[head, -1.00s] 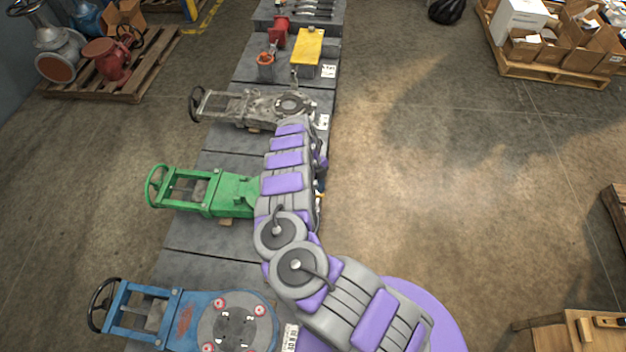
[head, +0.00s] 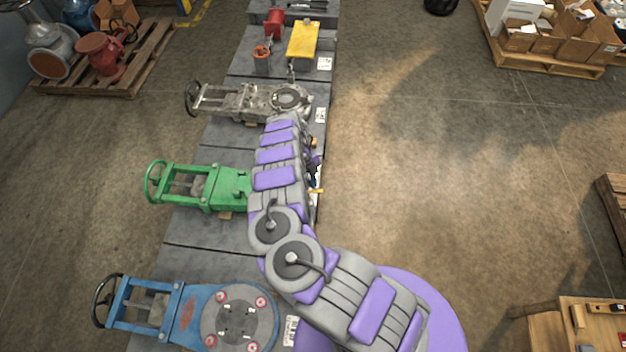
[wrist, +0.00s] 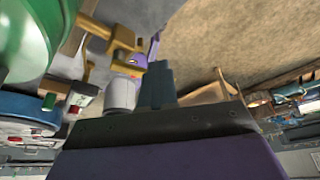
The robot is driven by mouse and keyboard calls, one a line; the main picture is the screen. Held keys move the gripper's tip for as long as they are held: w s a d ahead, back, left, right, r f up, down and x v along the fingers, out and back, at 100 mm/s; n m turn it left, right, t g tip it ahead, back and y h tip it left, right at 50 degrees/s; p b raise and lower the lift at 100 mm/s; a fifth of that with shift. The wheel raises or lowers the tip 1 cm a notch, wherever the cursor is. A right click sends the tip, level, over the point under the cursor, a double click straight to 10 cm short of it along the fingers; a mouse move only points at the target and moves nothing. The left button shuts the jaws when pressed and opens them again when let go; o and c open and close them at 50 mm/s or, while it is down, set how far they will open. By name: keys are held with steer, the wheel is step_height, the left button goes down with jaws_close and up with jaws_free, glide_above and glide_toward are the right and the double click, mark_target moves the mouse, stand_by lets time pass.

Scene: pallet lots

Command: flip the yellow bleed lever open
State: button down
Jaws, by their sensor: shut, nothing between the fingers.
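The green valve (head: 215,187) lies on the grey slab row left of my arm. A small yellow piece that looks like the bleed lever (head: 316,190) shows past the right side of my arm. In the wrist view, yellow-brass fittings (wrist: 120,38) stick out beside the green valve body (wrist: 25,35), up and left of my gripper (wrist: 157,80). Its dark fingers are shut and empty, with a visible gap to the brass fittings. In the head view my arm hides most of the gripper, and I cannot tell the lever's exact angle.
A blue valve (head: 190,318) lies nearer and a bare grey metal valve (head: 245,100) lies farther along the row. A yellow box (head: 302,40) stands beyond. The floor right of the row is clear. A wooden table (head: 560,325) stands at the lower right.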

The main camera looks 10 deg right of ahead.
steer(key=p+v, duration=0.1)
steer(key=v, duration=1.6)
steer(key=shift+p, duration=0.3)
steer(key=shift+w+a+r, duration=0.15)
steer(key=shift+a, duration=0.05)
